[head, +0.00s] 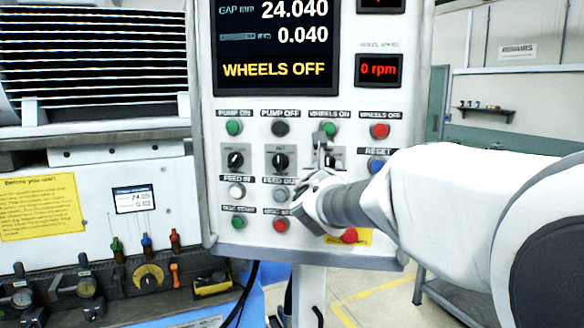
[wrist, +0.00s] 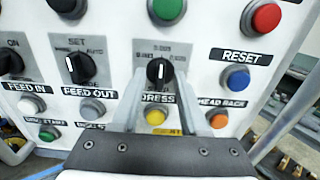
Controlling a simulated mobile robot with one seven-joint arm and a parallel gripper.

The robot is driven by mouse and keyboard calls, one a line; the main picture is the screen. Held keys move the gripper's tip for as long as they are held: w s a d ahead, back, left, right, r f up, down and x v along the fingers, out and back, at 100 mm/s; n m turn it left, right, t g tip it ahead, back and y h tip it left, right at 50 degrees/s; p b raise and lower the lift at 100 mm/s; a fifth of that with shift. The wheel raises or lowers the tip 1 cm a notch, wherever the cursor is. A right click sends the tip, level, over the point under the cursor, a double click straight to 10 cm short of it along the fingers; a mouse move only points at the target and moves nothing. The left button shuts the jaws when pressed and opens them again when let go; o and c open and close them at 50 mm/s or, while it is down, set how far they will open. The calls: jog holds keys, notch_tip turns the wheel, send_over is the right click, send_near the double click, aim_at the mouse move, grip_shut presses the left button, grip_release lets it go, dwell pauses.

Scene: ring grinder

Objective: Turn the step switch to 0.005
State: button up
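My gripper (wrist: 160,76) is open, with one grey finger on each side of the knob. Gaps show between fingers and knob, and I cannot tell whether either touches. In the head view my gripper (head: 322,150) is in front of the panel and covers most of the switch.
The control panel (head: 215,190) has buttons close around the switch: a blue RESET button (wrist: 236,77), a yellow DRESS button (wrist: 156,116) and an orange one (wrist: 218,121). Another knob (wrist: 77,69) is to the left. The display (head: 277,45) reads WHEELS OFF.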

jog(key=b+v, duration=0.1)
jog(key=v, duration=1.6)
jog(key=shift+s+b, duration=0.25)
jog(key=shift+b, duration=0.05)
jog(key=shift+a, duration=0.1)
